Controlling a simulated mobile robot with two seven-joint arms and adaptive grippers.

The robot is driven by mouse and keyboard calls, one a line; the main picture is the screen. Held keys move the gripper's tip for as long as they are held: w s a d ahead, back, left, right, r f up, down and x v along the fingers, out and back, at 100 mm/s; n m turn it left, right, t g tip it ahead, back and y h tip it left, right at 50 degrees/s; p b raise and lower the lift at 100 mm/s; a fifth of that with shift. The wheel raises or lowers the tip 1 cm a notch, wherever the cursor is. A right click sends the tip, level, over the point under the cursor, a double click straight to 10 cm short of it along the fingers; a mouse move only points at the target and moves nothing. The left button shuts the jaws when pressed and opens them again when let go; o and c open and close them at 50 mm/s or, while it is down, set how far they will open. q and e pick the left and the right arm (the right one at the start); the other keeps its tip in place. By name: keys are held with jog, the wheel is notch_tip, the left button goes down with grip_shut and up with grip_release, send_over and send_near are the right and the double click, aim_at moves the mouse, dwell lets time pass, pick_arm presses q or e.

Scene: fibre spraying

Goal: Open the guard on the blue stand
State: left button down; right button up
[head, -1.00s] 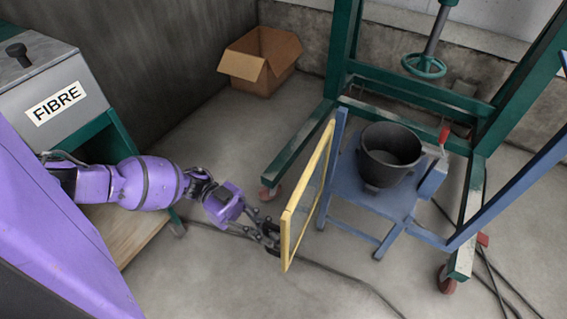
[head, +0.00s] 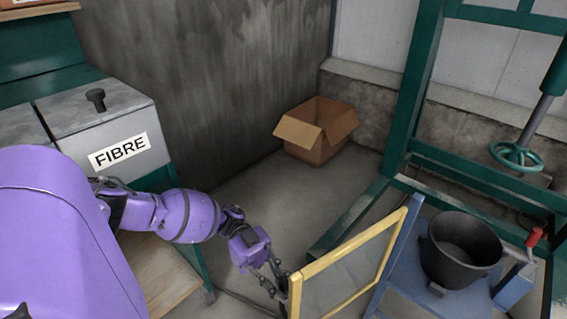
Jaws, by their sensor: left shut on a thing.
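The guard is a yellow frame (head: 352,244) hinged to an upright of the blue stand (head: 412,289) at the lower right. It stands swung out to the left of the stand, angled away from it. A black bucket (head: 462,262) sits on the stand. My left gripper (head: 284,288) is shut on the guard's left, free edge. Its fingertips are partly hidden by the frame, and the guard's lower part is cut off by the picture's bottom edge. My right gripper is not in view.
A green frame (head: 398,140) with a handwheel (head: 516,156) stands behind the stand. An open cardboard box (head: 317,131) lies by the wall. A grey bin labelled FIBRE (head: 110,135) is at the left. The floor between box and guard is clear.

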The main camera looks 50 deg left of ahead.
aim_at(282, 276)
pick_arm(q)
jog(key=c, duration=1.8)
grip_release()
notch_tip(282, 276, up, 10)
